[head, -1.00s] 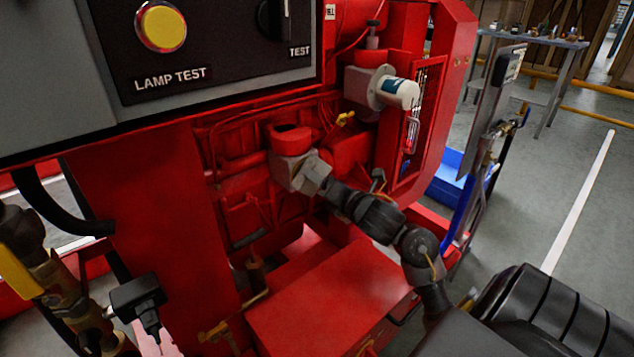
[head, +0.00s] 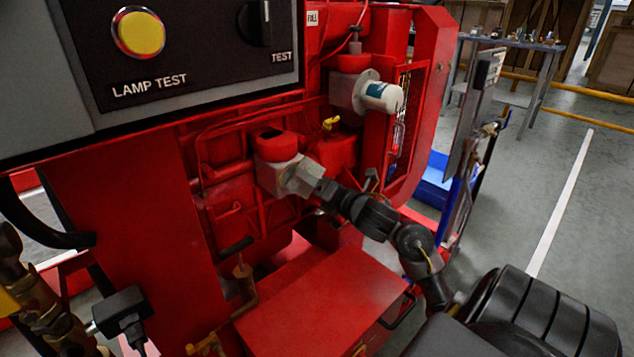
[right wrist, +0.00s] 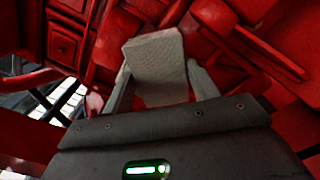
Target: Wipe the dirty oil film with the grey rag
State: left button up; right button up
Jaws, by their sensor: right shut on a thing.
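My right gripper (head: 284,176) reaches in from the lower right to the red engine (head: 225,190) in the head view. It is shut on the grey rag, which shows as a pale, woven, block-like pad (right wrist: 158,62) between the two fingers in the right wrist view. I cannot make out the dirty oil film for certain; the rag and gripper cover part of the engine. My left gripper is not in view.
A white filter-like cylinder (head: 383,97) sticks out above and right of the gripper. A red box (head: 318,305) lies below the arm. The control panel (head: 185,45) overhangs at upper left. Brass piping (head: 45,310) stands at lower left. Open floor (head: 575,200) lies right.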

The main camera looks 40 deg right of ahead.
jog(key=shift+w+a, duration=0.1)
jog(key=shift+a, duration=1.2)
jog(key=shift+a+b, duration=0.7)
jog(key=shift+a, duration=1.1)
jog(key=s, duration=0.6)
jog(key=shift+p, duration=0.4)
jog(key=s+p, duration=0.3)
